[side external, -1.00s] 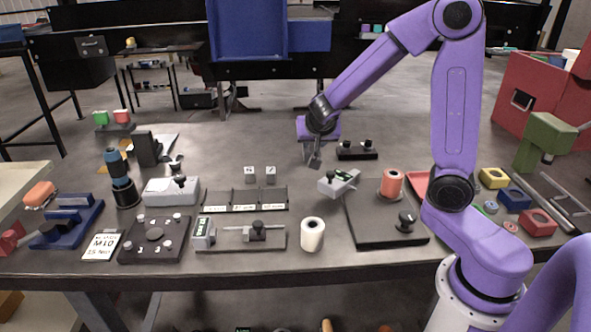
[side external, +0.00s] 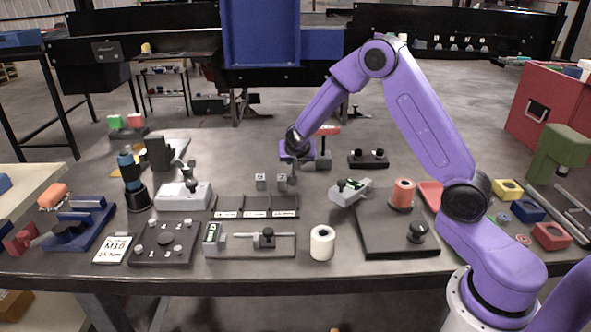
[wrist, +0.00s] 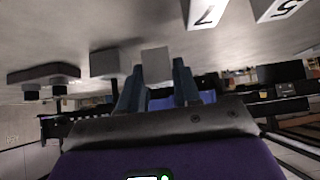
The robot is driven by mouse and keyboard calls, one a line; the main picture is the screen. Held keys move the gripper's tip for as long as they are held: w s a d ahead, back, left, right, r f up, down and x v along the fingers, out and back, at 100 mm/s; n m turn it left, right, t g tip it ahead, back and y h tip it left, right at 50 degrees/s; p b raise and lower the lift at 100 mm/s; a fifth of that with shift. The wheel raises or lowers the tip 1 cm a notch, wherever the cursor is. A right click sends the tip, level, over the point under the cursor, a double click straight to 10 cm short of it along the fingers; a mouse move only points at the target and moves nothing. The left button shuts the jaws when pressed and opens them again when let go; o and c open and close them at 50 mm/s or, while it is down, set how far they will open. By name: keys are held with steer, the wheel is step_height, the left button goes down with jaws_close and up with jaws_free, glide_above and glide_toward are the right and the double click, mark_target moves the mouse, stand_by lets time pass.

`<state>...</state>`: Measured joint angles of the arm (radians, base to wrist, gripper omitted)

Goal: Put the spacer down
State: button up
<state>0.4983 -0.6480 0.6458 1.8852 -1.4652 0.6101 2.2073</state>
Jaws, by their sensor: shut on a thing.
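The spacer looks to be the plain grey block (wrist: 155,64) between my fingertips in the wrist view. My gripper (wrist: 158,78) is shut on it. In the side view my gripper (side external: 298,163) is low over the rear middle of the table, behind two small numbered cubes (side external: 271,182). I cannot make out the held block in the side view, nor tell whether it touches the table. In the wrist view the cubes (wrist: 243,8) show at the top, apart from the fingers.
A black two-knob block (side external: 368,159) stands right of my gripper. A black three-part tray (side external: 256,206) lies in front of the cubes.

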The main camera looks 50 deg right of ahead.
steer(key=shift+w+f, duration=0.2)
steer(key=shift+f, duration=1.6)
steer(key=shift+f, duration=0.1)
steer(key=o, duration=1.1)
